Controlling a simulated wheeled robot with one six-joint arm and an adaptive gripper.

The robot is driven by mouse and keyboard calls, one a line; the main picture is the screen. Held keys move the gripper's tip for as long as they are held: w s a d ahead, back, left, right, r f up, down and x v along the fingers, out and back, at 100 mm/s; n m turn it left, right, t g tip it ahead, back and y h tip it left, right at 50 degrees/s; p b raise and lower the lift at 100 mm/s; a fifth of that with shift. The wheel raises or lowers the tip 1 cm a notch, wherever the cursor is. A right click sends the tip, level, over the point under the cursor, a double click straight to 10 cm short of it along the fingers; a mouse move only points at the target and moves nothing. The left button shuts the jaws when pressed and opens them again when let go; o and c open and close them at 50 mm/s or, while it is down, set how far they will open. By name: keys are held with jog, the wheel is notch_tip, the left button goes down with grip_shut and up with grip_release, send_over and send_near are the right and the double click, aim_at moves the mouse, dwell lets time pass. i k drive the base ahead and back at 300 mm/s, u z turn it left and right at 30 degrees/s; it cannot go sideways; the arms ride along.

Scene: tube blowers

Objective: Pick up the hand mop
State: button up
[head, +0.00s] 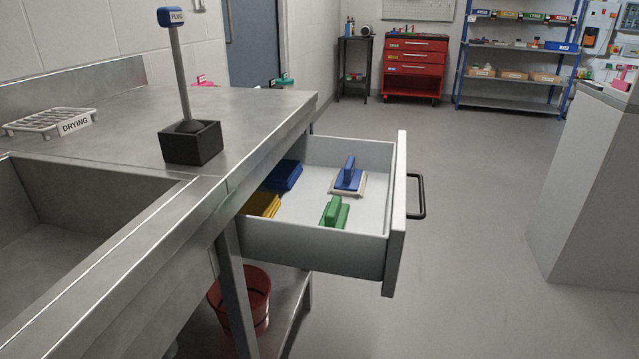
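An open white drawer (318,253) sticks out from under the steel counter. Inside it, towards the back right, lies a blue-handled tool with a flat whitish pad under it (349,178), which looks like the hand mop. My gripper is not in view.
Blue pads (285,176) and yellow pads (263,205) lie at the drawer's left. The drawer front has a black handle (417,196). A black block with a PLUG rod (190,143) stands on the counter (245,120) beside a sink. The floor right of the drawer is clear.

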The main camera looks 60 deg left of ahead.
aim_at(349, 181)
jog(key=u, duration=1.65)
